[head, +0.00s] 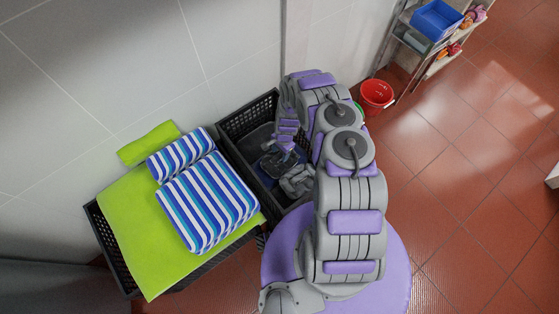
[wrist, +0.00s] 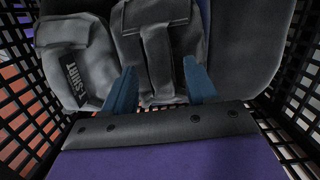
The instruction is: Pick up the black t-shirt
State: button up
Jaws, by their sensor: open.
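A dark grey garment marked "T-SHIRT" (wrist: 75,50) lies in the black crate, at upper left in the wrist view. A second dark grey folded garment (wrist: 180,45) with a raised strip lies to its right. My gripper (wrist: 160,88) is open, with its blue fingers apart and pointing down into the crate. The second garment shows between and beyond the fingers, and the labelled one is beside the left finger. I cannot tell whether the fingers touch cloth. In the head view a grey cloth (head: 298,181) lies in the crate (head: 235,150), partly hidden by my arm.
Crate lattice walls (wrist: 30,115) stand close on both sides of my gripper. Left of the crate, striped blue-white cushions (head: 208,200) lie on a green cloth (head: 135,235) over another black crate. A red bucket (head: 376,95) and a shelf (head: 420,48) stand behind.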

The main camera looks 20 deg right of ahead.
jog(key=shift+f, duration=0.5)
jog(key=shift+r, duration=0.1)
jog(key=shift+c, duration=0.3)
grip_shut()
